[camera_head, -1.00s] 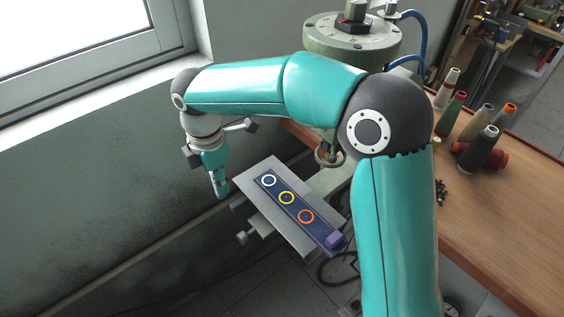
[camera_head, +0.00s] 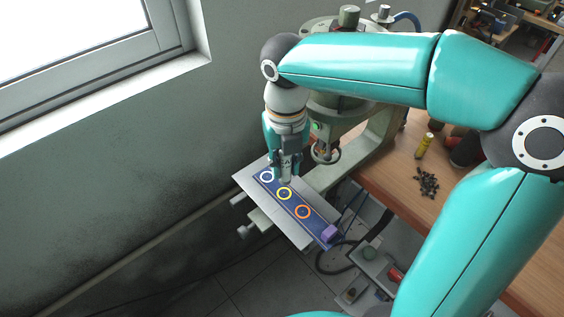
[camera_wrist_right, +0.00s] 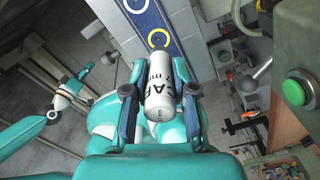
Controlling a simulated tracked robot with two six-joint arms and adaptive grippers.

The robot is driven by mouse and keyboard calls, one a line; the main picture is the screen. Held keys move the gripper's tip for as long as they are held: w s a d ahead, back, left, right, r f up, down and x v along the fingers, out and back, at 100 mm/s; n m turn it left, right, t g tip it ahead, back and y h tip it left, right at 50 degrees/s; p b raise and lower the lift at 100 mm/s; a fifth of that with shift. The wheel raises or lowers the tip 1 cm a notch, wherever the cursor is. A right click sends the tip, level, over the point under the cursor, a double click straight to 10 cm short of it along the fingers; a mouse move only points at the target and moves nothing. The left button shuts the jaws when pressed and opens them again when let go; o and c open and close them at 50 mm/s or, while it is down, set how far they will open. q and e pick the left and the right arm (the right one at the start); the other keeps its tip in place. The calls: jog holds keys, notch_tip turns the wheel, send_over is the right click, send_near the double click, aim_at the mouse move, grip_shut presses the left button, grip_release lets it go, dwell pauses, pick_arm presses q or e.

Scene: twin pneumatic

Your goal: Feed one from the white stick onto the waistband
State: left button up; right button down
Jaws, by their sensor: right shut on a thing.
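The waistband (camera_head: 317,224) is a dark blue strip lying on a pale plate, with a white ring (camera_head: 266,176), a yellow ring (camera_head: 284,194) and an orange ring (camera_head: 302,212) on it. My right gripper (camera_head: 287,179) points down over the strip, by the yellow ring in the head view. In the right wrist view it is shut on the white stick (camera_wrist_right: 162,85), a white cylinder with dark lettering. The stick's far end overlaps the yellow ring's edge there; contact cannot be told. My left gripper (camera_wrist_right: 75,86) seems to show small at the left of the wrist view, its jaws unclear.
A green-grey machine (camera_head: 350,135) stands just right of the gripper, with a green button (camera_wrist_right: 295,90). The wooden bench (camera_head: 400,195) holds a yellow spool (camera_head: 424,145) and a pile of small dark pieces (camera_head: 428,182). The wall is left.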

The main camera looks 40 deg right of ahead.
aim_at(284, 180)
jog(key=shift+r, duration=0.1)
jog(key=shift+w+f+b, duration=0.1)
jog(key=shift+f+b, duration=1.2)
jog(key=shift+f, duration=0.9)
jog(key=shift+f, duration=0.35)
jog(key=shift+a, duration=0.1)
dwell(1.0)
notch_tip(284, 180, up, 6)
jog(key=p, duration=0.5)
